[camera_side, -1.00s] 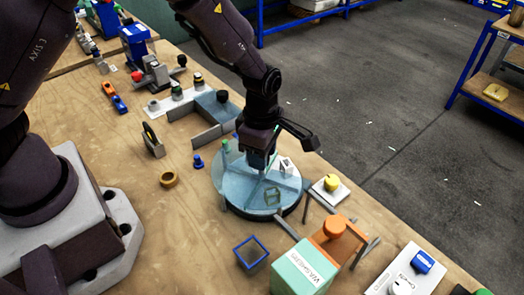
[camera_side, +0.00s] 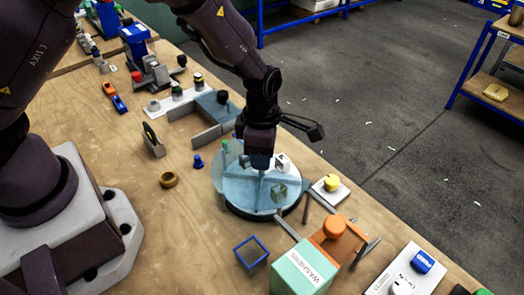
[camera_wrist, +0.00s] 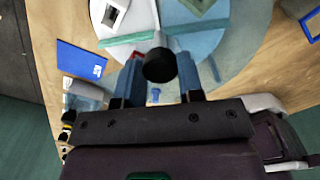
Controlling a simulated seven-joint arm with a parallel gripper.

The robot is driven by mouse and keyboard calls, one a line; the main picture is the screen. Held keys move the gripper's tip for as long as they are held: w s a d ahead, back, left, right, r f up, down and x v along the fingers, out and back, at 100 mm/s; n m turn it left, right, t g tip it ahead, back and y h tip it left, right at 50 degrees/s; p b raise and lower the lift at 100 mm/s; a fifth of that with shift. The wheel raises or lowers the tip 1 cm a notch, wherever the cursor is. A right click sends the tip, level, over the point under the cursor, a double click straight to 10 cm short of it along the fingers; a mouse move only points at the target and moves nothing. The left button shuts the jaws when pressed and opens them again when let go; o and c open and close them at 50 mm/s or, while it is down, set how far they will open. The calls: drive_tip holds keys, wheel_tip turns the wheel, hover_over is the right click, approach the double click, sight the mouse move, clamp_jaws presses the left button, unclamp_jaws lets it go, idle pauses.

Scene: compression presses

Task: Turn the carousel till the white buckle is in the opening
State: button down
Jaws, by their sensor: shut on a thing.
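The carousel (camera_side: 240,192) is a round, pale-blue disc with upright dividers, standing on the wooden bench. My gripper (camera_side: 261,165) points down over its middle, shut on the black centre knob (camera_wrist: 159,66), with a blue finger on either side in the wrist view. The white buckle (camera_side: 282,162) sits in a compartment right of my gripper. It also shows in the wrist view (camera_wrist: 112,14), at top left in a whiter sector between green-edged dividers. A grey-green buckle (camera_side: 279,192) lies in the compartment in front; it is cut off at the wrist view's top. I cannot clearly tell the opening's edges.
A yellow knob on a white plate (camera_side: 331,184) stands close right of the carousel. An orange block (camera_side: 340,240) and a teal washers box (camera_side: 303,270) are in front.

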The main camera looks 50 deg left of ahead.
idle(0.3)
drive_tip(key=c, duration=0.8)
unclamp_jaws()
drive_tip(key=shift+o, duration=0.2)
wheel_tip(320, 180, up, 13)
